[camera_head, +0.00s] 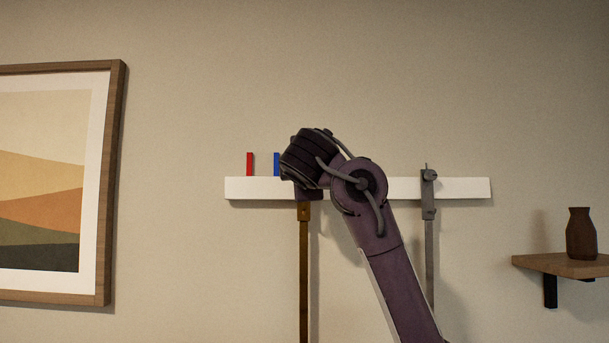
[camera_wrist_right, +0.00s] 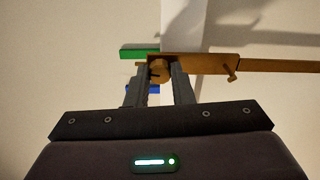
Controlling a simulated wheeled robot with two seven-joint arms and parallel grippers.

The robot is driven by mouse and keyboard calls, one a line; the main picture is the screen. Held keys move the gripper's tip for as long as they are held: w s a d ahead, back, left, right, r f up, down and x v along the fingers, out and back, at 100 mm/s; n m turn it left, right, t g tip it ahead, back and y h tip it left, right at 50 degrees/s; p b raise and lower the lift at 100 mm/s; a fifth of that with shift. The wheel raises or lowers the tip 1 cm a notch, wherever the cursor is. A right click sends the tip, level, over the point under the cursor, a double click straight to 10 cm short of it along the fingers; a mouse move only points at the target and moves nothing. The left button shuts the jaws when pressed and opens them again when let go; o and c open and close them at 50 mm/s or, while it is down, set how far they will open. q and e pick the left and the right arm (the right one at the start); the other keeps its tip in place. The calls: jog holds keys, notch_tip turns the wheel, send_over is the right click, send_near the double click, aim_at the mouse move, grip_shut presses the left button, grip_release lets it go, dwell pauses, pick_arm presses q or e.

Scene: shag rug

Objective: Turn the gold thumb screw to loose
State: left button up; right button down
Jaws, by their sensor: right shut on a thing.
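The gold thumb screw (camera_wrist_right: 160,67) is a round knob on a gold bracket (camera_wrist_right: 207,64) in the right wrist view. My right gripper (camera_wrist_right: 160,75) is shut on the knob, one finger on each side. A small dark mark shows on the knob; which setting it points at is too small to tell. In the head view my right arm hides the screw and my gripper. The gold strap (camera_head: 303,275) hangs down below them. My left gripper is in neither view.
A white rail (camera_head: 455,188) on the wall carries a red block (camera_head: 250,164), a blue block (camera_head: 277,164) and a grey clamp with strap (camera_head: 429,200). A green block (camera_wrist_right: 139,53) shows beside the bracket. A picture (camera_head: 116,185) hangs left; a shelf (camera_head: 560,263) with vase (camera_head: 581,234) is right.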

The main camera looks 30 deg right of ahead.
jog(key=shift+f+n, duration=0.1)
jog(key=shift+n, duration=0.8)
jog(key=c, duration=1.3)
grip_release()
jog(key=shift+o, duration=0.2)
jog(key=b+v, duration=0.5)
jog(key=v, duration=0.3)
jog(key=shift+w, duration=0.15)
